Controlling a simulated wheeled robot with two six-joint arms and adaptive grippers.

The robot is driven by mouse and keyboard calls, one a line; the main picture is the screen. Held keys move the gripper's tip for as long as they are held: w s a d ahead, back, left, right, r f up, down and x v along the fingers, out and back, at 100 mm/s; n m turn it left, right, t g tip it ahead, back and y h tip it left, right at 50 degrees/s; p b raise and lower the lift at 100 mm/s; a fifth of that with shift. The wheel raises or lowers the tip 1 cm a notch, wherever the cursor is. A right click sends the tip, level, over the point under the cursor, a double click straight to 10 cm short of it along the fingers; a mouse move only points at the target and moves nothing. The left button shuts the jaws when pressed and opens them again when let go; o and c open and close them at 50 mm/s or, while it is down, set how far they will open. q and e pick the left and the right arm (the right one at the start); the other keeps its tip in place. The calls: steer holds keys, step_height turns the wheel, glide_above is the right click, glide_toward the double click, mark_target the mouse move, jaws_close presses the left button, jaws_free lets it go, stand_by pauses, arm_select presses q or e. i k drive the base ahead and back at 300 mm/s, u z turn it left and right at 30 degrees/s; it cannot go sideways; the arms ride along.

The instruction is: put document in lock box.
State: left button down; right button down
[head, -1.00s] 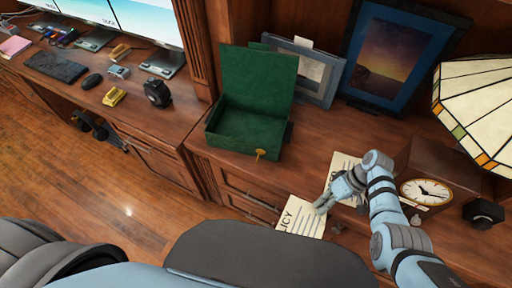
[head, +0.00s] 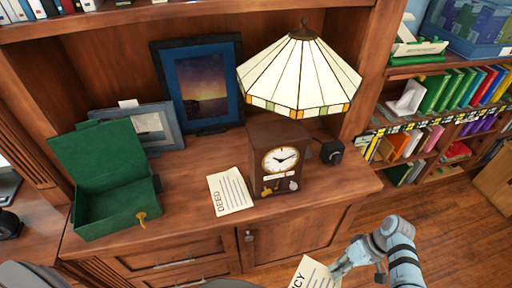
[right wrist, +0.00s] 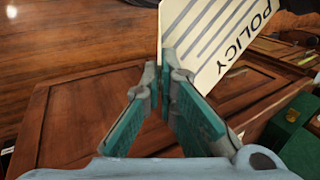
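A white document marked POLICY (head: 313,273) is held by my right gripper (head: 338,269) low in front of the cabinet. In the right wrist view the fingers (right wrist: 164,72) close on an edge of the policy document (right wrist: 215,42). A second document, marked DEED (head: 230,190), lies flat between the box and the clock. The box also shows at the right of the right wrist view (right wrist: 283,130). My left gripper is out of view.
A wooden clock (head: 279,160), a stained-glass lamp (head: 300,72) and a small dark object (head: 331,152) stand right of the deed. Framed pictures (head: 203,85) lean behind. A bookcase (head: 455,95) stands at the right. The cabinet top (head: 183,192) between box and deed is clear.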

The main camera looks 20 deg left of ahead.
mark_target(115, 208)
steer(key=z, duration=1.6)
steer(key=k, duration=2)
steer(key=u, duration=2.6)
steer(key=i, duration=0.2)
steer(key=z, duration=0.15)
